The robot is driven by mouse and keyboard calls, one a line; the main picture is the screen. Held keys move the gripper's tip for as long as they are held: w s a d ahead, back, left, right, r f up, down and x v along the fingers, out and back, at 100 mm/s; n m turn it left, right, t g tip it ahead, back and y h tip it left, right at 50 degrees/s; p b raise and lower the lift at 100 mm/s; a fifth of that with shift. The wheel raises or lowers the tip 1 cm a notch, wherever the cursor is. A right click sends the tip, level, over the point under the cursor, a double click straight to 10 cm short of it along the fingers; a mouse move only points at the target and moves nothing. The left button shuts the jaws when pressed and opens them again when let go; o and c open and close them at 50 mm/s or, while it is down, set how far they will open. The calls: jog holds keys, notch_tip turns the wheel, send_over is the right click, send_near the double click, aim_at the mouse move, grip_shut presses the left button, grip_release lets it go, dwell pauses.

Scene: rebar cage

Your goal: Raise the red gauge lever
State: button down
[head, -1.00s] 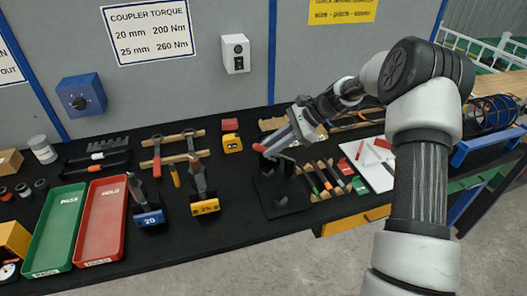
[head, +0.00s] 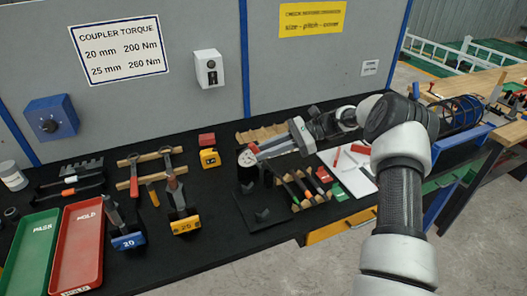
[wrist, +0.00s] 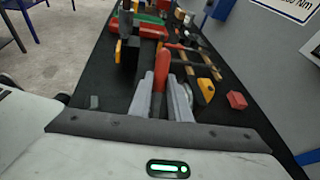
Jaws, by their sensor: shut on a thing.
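The red gauge lever (wrist: 160,78) stands between the two grey fingers of my gripper (wrist: 161,98) in the wrist view, and the fingers are shut on it. In the head view my gripper (head: 268,151) reaches in from the right to the gauge. The gauge's pale round dial (head: 247,158) shows just left of the fingertips, above a dark stand (head: 262,214) on the black bench top. Only a short red bit of the lever shows in the head view; the fingers hide the rest.
A red HOLD tray (head: 78,245) and a green PASS tray (head: 30,250) lie at the left. Wrenches tagged 20 (head: 128,241) and 25 (head: 186,224) stand left of the gauge. A yellow tape measure (head: 209,158) lies behind. Several marker-like rods lie right of the stand.

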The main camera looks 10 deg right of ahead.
jog(key=c, duration=1.6)
grip_release()
jog(key=shift+c, duration=0.2)
jog(key=v, duration=1.7)
jog(key=shift+b, duration=0.3)
jog(key=shift+d+r, duration=0.1)
